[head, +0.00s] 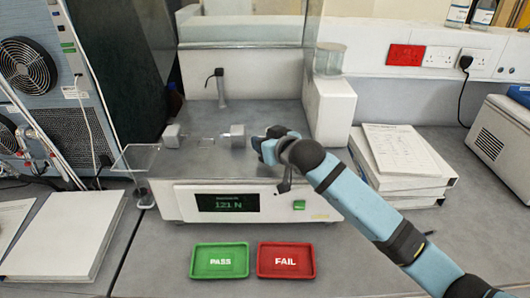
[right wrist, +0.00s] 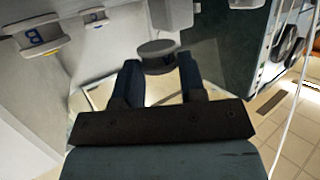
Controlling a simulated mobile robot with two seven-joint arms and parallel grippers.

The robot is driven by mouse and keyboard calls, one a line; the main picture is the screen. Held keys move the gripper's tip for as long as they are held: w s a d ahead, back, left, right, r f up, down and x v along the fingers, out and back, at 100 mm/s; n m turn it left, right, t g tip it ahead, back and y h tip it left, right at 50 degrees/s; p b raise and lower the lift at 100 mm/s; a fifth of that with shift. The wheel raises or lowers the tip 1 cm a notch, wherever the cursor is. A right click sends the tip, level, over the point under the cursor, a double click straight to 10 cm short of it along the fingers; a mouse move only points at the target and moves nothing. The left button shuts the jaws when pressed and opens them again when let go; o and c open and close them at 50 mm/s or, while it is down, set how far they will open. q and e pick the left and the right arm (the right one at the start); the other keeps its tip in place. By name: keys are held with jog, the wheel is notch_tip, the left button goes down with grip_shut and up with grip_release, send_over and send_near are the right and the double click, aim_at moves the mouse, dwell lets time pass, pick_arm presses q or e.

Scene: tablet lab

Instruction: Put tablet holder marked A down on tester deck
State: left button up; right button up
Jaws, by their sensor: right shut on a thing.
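My right gripper (head: 268,143) reaches in from the right over the tester deck (head: 215,165) in the head view. In the right wrist view my right gripper (right wrist: 158,72) is shut on a small grey round-topped piece, the tablet holder (right wrist: 157,48). A dark mark shows on its side, too small to read. The gripper and arm hide the holder in the head view, and I cannot tell whether it touches the deck. My left gripper is not in view.
Grey tester jaws (head: 172,136) and a grey block (head: 237,135) stand on the deck. A clear plate (head: 135,158) sticks out at its left. The tester display (head: 228,203) reads 121 N. A green PASS tray (head: 219,261) and red FAIL tray (head: 286,261) lie in front.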

jog(key=shift+f, duration=2)
jog(key=shift+f, duration=0.1)
jog(key=o, duration=0.8)
jog(key=shift+c, duration=0.2)
jog(key=shift+r, duration=0.2)
jog(key=b+v, duration=0.1)
jog(key=v, duration=1.1)
jog(key=shift+f, duration=0.15)
